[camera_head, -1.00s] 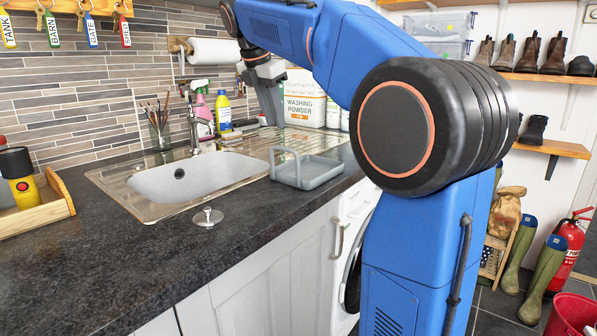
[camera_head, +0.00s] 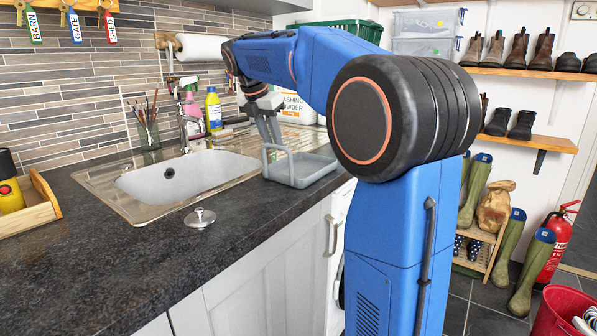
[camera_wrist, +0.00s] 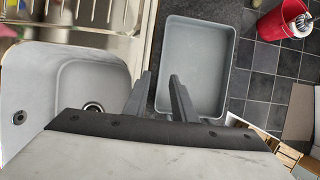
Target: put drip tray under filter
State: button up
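My gripper is open and holds nothing. Whether the fingers touch the handle cannot be told. I cannot make out a filter in either view.
The sink (camera_head: 190,180) lies left of the tray. A metal plug (camera_head: 200,217) sits on the counter in front. Bottles (camera_head: 213,110) and a washing powder tub (camera_head: 297,108) stand behind. The front counter (camera_head: 100,260) is clear. A red bucket (camera_head: 562,312) stands on the floor.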

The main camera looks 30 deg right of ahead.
jog(key=shift+x, duration=3.1)
jog(key=shift+c, duration=0.7)
grip_shut()
